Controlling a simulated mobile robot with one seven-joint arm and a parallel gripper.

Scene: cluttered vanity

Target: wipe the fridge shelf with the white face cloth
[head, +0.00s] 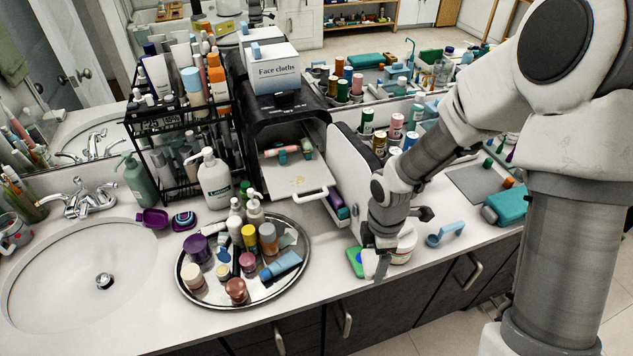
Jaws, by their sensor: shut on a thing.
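The black mini fridge (257,125) stands open at the back of the counter, its white-lined door (350,172) swung out to the right. Its pale fridge shelf (318,180) sticks out at the front, with yellowish spots on it and small tubes lying farther in. My gripper (379,268) points down low over the counter's front, right of the tray and away from the shelf. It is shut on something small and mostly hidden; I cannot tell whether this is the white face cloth. A box labelled "Face cloths" (278,73) sits on the fridge.
A green and blue item (355,261) and a white jar (404,244) are close beside my gripper. A round tray (215,297) crowded with bottles is left of it. A black rack (182,125) flanks the fridge; a sink (75,275) is far left.

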